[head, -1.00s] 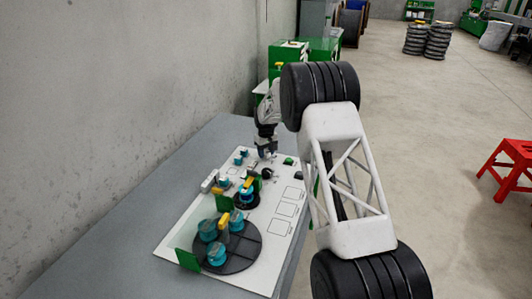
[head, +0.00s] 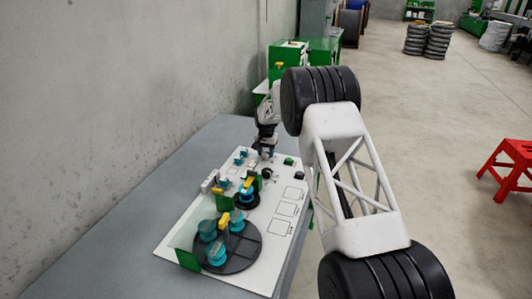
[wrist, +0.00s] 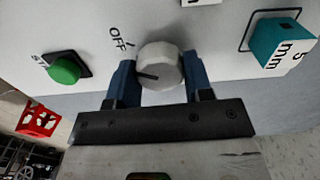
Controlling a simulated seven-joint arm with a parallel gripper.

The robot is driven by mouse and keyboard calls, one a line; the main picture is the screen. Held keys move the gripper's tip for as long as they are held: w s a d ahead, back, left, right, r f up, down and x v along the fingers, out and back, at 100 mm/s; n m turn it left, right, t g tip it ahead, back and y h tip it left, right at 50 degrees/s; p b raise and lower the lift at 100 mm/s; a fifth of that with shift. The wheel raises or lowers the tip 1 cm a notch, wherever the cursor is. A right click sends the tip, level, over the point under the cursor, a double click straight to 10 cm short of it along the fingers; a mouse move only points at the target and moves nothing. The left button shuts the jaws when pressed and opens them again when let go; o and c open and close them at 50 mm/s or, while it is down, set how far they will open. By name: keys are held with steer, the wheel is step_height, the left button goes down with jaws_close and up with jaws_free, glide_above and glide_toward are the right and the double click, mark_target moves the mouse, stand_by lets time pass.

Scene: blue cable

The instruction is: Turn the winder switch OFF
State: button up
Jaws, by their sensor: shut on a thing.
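The winder switch is a round pale grey knob (wrist: 163,62) on the white board. Its dark pointer line points left, a little below the printed OFF label (wrist: 118,39), and is not lined up with it. My gripper (wrist: 161,80) has a blue finger on each side of the knob and is shut on it. In the head view my gripper (head: 265,155) is low over the far part of the board (head: 190,232), and the knob cannot be made out there.
A green button (wrist: 64,70) is left of the knob and a teal "5 mm" block (wrist: 282,43) is right. In the head view, a dark round plate (head: 246,259) with teal spools is nearer on the board. A concrete wall (head: 120,90) runs along the left.

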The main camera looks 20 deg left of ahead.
mark_target(266, 152)
steer(key=shift+m, duration=0.4)
steer(key=o, duration=0.9)
steer(key=shift+r, duration=0.15)
steer(key=shift+r, duration=3.8)
